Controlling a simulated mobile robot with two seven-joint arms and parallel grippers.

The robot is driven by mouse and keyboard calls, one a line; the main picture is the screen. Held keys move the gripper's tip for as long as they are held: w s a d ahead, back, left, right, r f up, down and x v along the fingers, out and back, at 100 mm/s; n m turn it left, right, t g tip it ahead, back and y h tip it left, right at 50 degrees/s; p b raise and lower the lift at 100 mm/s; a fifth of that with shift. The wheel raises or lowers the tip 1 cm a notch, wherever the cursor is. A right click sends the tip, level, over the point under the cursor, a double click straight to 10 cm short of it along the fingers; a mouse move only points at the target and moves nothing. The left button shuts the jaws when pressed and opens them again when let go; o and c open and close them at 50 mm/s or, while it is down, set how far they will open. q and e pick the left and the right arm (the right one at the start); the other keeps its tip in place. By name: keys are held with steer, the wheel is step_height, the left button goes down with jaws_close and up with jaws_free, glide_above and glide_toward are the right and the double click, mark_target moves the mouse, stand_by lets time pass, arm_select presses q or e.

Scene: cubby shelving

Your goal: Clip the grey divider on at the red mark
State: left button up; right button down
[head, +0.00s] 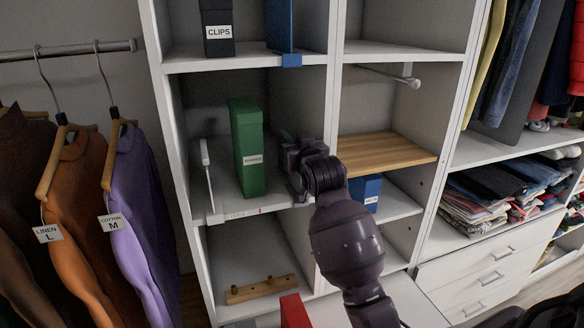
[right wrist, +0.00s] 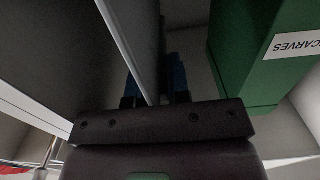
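My right gripper (head: 305,162) reaches into the middle left cubby, right of the green SCARVES box (head: 248,148). In the right wrist view its blue fingertips (right wrist: 156,90) are closed on a thin upright grey panel, the grey divider (right wrist: 134,38). In the head view my gripper and arm mostly hide this divider. A small reddish mark (head: 262,210) shows faintly on the shelf's front edge, left of my gripper. I cannot tell whether the divider touches the shelf. My left gripper is not in view.
Another pale divider (head: 208,172) stands at the cubby's left. The green box (right wrist: 262,55) is close beside the held panel. A wooden board (head: 388,152) and blue box (head: 366,190) are in the right cubbies. A peg rail (head: 262,289) and red box (head: 294,311) are below.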

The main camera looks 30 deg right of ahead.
steer(key=shift+s+r, duration=0.15)
stand_by(0.3)
steer(key=shift+s, duration=0.15)
steer(key=shift+v, duration=1.85)
